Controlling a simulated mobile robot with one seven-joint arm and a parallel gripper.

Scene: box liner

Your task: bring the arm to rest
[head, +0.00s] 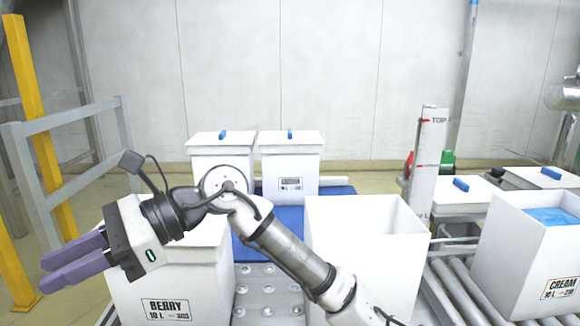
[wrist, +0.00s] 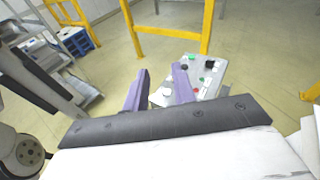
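My gripper (head: 44,273) is at the left of the head view, pointing left, in front of and above the left side of the white box labelled BERRY (head: 135,285). Its two purple fingers stand apart with nothing between them. In the wrist view the gripper (wrist: 160,82) also shows a clear gap between its fingers, with floor and a grey panel beyond. My arm reaches up from the bottom middle and bends left across the BERRY box, hiding part of it.
An open white box (head: 365,262) stands right of my arm. A CREAM box (head: 540,265) with a blue liner is on the right rollers (head: 455,290). Two lidded boxes stand behind. A grey railing (head: 80,165) and yellow post are at left. The wrist view shows a control panel (wrist: 205,85).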

